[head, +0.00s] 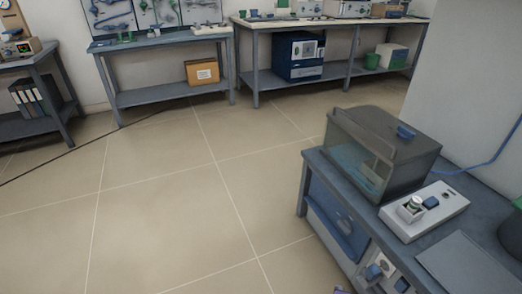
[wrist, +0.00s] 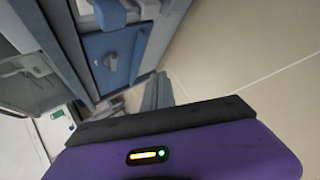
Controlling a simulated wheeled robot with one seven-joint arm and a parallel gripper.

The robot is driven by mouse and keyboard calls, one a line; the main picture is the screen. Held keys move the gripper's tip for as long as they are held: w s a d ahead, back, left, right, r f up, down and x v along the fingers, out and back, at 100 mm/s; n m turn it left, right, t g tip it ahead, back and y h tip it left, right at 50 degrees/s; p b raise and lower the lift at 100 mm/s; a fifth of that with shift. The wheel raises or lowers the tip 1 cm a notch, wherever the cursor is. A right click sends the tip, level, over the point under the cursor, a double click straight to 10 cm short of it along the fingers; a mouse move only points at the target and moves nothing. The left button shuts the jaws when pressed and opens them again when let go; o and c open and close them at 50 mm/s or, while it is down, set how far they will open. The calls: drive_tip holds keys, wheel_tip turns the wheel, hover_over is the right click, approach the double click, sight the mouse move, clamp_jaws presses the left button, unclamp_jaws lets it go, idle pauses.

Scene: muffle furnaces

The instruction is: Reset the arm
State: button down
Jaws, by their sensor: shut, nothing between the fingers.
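My gripper (wrist: 157,91) shows in the wrist view, with its purple housing and dark edge filling the lower part of the picture. A small orange and green light glows on the housing. The grey fingers appear together just beyond the dark edge, with nothing held. They point toward the floor beside the front of a blue-doored cabinet (wrist: 112,48). In the head view only a small purple sliver, probably of my arm, shows at the bottom edge; the rest of my arm is out of that view.
A workbench (head: 314,165) at the right bears a lidded grey tank (head: 405,135) and a white instrument (head: 445,207). Benches (head: 170,95) with equipment line the back wall. A cardboard box (head: 202,72) sits on a lower shelf.

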drive_tip(key=s+a+r+m+t+y, duration=0.25)
drive_tip(key=s+r+m, duration=0.45)
drive_tip(key=s+r, duration=0.95)
drive_tip(key=s+a+r+m+t+y, duration=0.3)
drive_tip(key=s+r+m, duration=0.4)
drive_tip(key=s+r, duration=0.9)
wheel_tip(320, 180, up, 24)
drive_tip(key=s+h+p, duration=0.1)
drive_tip(key=p, duration=2.5)
drive_tip(key=shift+s+a, duration=0.15)
drive_tip(key=shift+a, duration=0.3)
drive_tip(key=shift+r+h, duration=0.1)
drive_tip(key=shift+h, duration=0.15)
